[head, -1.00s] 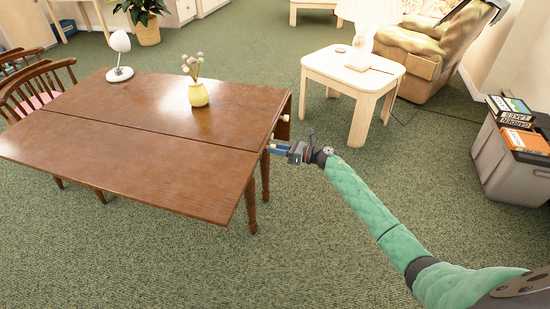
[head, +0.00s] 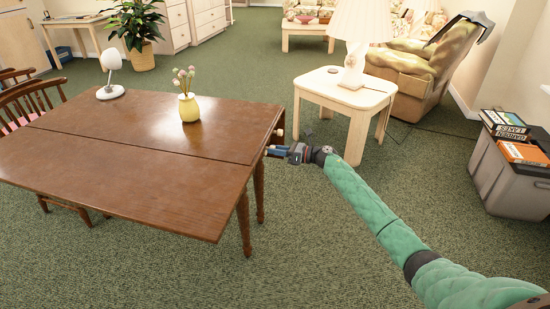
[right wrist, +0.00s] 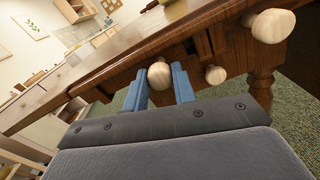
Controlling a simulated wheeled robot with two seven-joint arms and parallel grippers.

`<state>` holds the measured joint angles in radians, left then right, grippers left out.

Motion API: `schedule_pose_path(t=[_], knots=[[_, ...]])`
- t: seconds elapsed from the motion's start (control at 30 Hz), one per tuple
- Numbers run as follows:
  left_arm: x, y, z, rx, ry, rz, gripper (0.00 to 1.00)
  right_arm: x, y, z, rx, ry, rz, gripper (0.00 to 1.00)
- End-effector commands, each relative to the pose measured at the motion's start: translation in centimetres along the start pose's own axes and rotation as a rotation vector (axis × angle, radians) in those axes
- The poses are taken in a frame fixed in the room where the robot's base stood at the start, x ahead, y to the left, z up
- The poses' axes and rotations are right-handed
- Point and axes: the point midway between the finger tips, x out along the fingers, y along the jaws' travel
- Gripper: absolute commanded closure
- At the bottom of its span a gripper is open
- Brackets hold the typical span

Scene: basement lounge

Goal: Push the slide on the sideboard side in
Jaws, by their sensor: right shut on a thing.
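The brown wooden drop-leaf table (head: 110,195) stands at the left in the head view. My right gripper (head: 268,151) reaches its right end from the right. In the right wrist view the two blue fingers (right wrist: 160,88) are shut around a pale round knob (right wrist: 159,74) at the table's end, which I take to be the slide's knob. A second pale knob (right wrist: 216,75) and a larger one (right wrist: 272,25) are to the right of the fingers. How far the slide sticks out cannot be told. My left gripper is not in view.
A yellow vase (head: 188,107) and a white lamp (head: 110,90) stand on the table. A pale side table (head: 325,82) is behind my right arm. A grey bin (head: 500,185) with boxes on it is at the right. The green carpet in front is clear.

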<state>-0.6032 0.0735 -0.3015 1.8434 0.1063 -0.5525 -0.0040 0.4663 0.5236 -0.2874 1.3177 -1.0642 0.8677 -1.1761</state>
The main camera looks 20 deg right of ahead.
Motion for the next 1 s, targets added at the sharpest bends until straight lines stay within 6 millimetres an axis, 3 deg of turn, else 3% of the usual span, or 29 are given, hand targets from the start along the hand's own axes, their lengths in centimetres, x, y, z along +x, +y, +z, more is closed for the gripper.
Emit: schedule_pose_path(t=[0.3, 0.87, 0.9, 1.0], knots=[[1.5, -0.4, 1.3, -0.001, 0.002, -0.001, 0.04, 0.0, -1.8, 0.3, -0.001, 0.000, -0.001, 1.00], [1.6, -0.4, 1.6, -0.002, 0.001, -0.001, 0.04, -0.2, -2.4, 0.9, -0.002, -0.003, -0.007, 1.00], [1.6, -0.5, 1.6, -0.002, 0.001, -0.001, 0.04, -0.2, -2.4, 0.9, -0.002, -0.004, -0.008, 0.66], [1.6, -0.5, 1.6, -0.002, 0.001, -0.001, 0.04, -0.1, -2.3, 0.8, -0.002, -0.003, -0.006, 0.52]])
